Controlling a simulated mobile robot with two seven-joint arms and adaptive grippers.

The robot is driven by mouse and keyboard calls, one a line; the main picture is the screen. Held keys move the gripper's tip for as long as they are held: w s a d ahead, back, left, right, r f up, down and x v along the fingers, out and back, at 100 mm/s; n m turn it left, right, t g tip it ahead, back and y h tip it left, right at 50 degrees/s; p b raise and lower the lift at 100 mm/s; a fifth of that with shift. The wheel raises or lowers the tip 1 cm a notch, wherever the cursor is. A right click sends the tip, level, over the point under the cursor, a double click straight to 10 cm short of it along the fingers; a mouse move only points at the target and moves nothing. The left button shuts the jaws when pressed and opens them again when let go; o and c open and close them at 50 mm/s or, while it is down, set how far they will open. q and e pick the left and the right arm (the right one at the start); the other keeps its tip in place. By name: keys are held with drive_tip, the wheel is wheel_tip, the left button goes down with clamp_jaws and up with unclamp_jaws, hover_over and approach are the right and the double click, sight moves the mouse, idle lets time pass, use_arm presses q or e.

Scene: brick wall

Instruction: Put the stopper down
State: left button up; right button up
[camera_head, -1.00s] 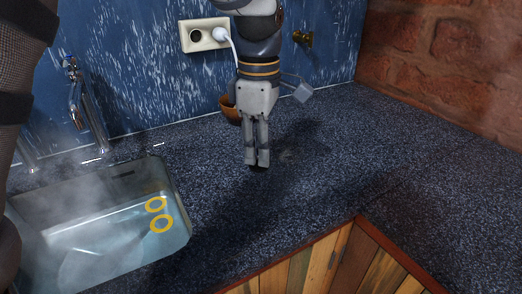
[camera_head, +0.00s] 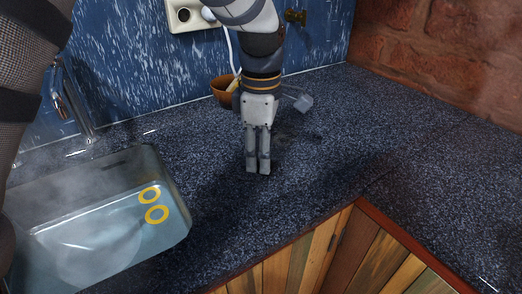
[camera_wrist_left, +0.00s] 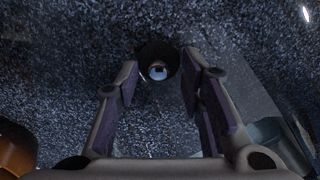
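The stopper (camera_wrist_left: 158,50) is a dark round piece with a shiny pale knob in its middle, in the left wrist view. My left gripper (camera_wrist_left: 160,66) has its fingertips on either side of it, seeming to touch and hold it. In the head view this gripper (camera_head: 258,171) points straight down, low over the speckled dark worktop (camera_head: 330,165). The stopper is not distinguishable there. Whether its underside touches the worktop is not clear. My right gripper is not in view.
A brown bowl (camera_head: 222,92) stands behind my gripper, below a wall socket (camera_head: 182,15).

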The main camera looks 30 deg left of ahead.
use_arm(q)
wheel_tip(320, 180, up, 12)
idle(0.5)
drive_tip(key=shift+r, duration=0.1)
